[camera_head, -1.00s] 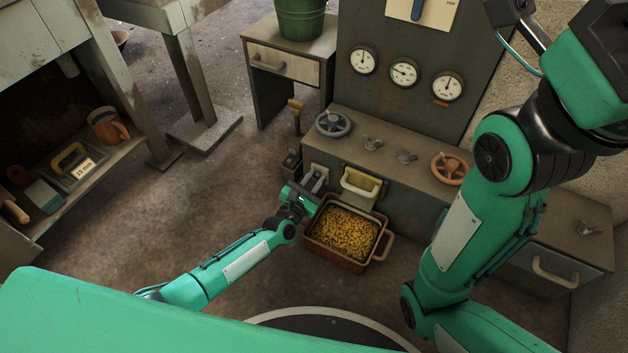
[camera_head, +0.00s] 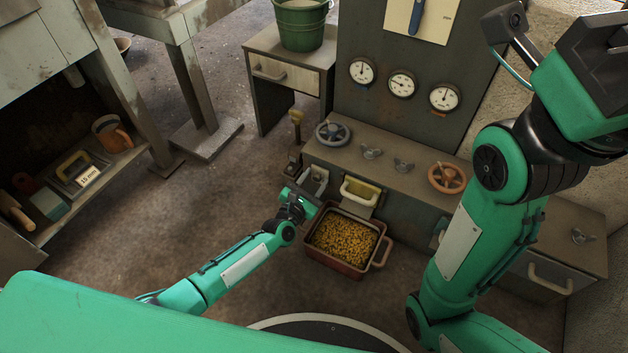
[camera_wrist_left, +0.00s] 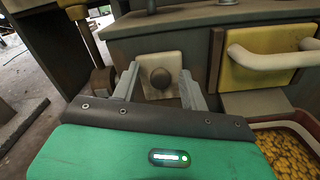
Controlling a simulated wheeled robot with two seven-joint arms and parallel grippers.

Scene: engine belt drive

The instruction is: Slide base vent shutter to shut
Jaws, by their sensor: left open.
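My left gripper (camera_wrist_left: 157,84) is open. In the head view my left gripper (camera_head: 313,182) is at the lower left of the base's front and mostly hides the plate. The part of my right arm at the upper right appears to be its gripper (camera_head: 607,55), cut off by the frame edge.
A yellow panel with a cream handle (camera_head: 360,190) is just right of the left gripper. A reddish bin of yellow pieces (camera_head: 336,265) stands on the floor below. Handwheels and wing knobs top the base (camera_head: 480,195).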

